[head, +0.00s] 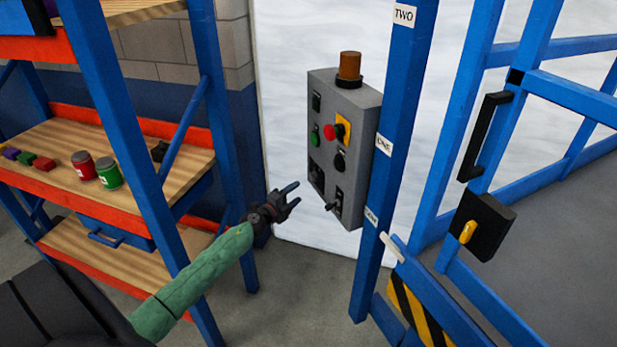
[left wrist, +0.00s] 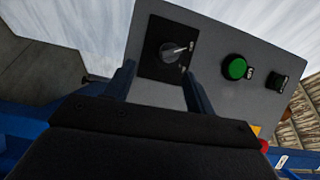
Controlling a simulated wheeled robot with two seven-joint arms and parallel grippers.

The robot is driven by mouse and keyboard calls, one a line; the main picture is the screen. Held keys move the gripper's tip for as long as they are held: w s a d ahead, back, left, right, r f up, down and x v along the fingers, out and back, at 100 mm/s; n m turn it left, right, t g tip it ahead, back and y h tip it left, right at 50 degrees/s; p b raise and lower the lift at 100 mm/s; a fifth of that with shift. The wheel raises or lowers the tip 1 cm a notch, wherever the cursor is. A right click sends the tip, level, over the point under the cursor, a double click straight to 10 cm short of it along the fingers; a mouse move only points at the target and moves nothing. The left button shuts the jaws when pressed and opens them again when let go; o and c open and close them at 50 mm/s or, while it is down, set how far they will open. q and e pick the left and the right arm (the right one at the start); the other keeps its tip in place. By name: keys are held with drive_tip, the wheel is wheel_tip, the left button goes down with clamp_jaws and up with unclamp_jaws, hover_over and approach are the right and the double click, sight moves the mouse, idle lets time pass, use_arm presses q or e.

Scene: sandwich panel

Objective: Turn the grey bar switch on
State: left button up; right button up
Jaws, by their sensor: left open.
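The grey bar switch (left wrist: 175,50) is a round knob with a light grey bar on a black square plate. In the left wrist view its bar points right, towards the upper of two small labels that I cannot read. In the head view its dark plate (head: 316,174) is at the lower left of the grey control box (head: 363,115). My left gripper (head: 297,194) is open and empty, just left of the box's lower part. In the left wrist view its two fingers (left wrist: 160,82) point towards the switch plate, apart from the knob. My right gripper is not in view.
The box also carries a green button (head: 314,135), a red button (head: 334,131), a lower lever (head: 335,203) and an orange beacon (head: 349,66). A blue post (head: 398,145) stands right of it. A shelf rack (head: 130,190) with cans is at left.

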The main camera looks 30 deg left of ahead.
sight(310, 179)
use_arm(q)
drive_tip(key=shift+m+h, duration=0.3)
drive_tip(key=shift+m, duration=0.2)
drive_tip(key=w, duration=0.2)
drive_tip(key=w+r+p, duration=0.1)
drive_tip(key=w, duration=0.1)
drive_tip(key=w+d+r, duration=0.1)
drive_tip(key=w, duration=0.2)
drive_tip(key=shift+w+f+p, duration=0.15)
drive_tip(key=shift+w+p, duration=0.2)
drive_tip(key=shift+w, duration=0.2)
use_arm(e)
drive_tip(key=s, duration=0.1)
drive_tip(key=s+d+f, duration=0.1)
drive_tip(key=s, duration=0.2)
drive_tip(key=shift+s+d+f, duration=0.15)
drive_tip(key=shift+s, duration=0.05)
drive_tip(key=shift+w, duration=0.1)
use_arm(q)
drive_tip(key=c, duration=1)
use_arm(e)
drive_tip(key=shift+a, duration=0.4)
